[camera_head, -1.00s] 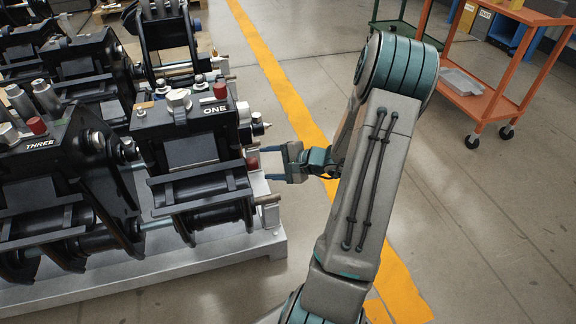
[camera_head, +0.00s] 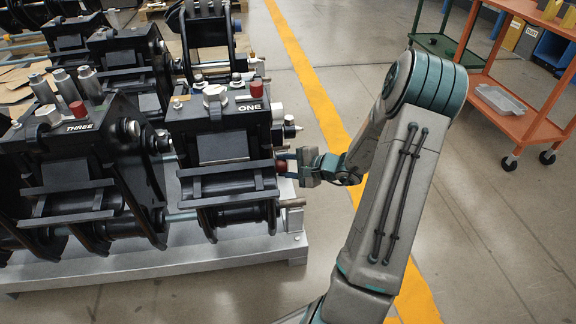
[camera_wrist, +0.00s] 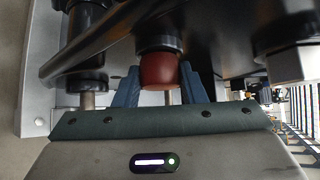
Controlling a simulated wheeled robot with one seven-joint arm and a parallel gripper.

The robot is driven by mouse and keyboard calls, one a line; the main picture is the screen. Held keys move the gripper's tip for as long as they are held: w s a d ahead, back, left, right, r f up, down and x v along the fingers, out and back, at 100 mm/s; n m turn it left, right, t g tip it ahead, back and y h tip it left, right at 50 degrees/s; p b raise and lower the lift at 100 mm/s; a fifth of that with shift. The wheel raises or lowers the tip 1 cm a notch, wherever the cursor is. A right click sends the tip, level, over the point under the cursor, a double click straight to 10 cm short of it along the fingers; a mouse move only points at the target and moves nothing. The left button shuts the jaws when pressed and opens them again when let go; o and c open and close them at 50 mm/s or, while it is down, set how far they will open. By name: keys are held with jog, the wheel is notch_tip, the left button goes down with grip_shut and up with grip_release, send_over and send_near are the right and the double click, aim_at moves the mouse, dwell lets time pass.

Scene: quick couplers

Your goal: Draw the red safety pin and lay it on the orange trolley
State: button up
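The red safety pin (camera_head: 281,166) sticks out of the right side of the black coupler marked ONE (camera_head: 222,150). Its red head also shows in the wrist view (camera_wrist: 159,71), between my two fingers. My gripper (camera_head: 287,165) has come in from the right, and its fingers lie against both sides of the red head. The pin's shank is hidden inside the coupler. The orange trolley (camera_head: 545,132) stands at the upper right, well away from my gripper.
A grey tray (camera_head: 500,99) lies on the trolley's lower shelf. Coupler THREE (camera_head: 90,165) and others stand to the left on a grey metal base (camera_head: 180,270). A green cart (camera_head: 440,45) stands behind my arm. The floor between rack and trolley is clear.

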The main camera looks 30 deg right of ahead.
jog(key=shift+c, duration=1.1)
jog(key=s+d, duration=0.2)
jog(key=d, duration=0.5)
jog(key=shift+d, duration=0.15)
dwell(0.6)
jog(key=shift+s+d, duration=0.3)
jog(key=shift+d, duration=0.65)
jog(key=shift+s+d, duration=0.25)
jog(key=shift+d, duration=0.7)
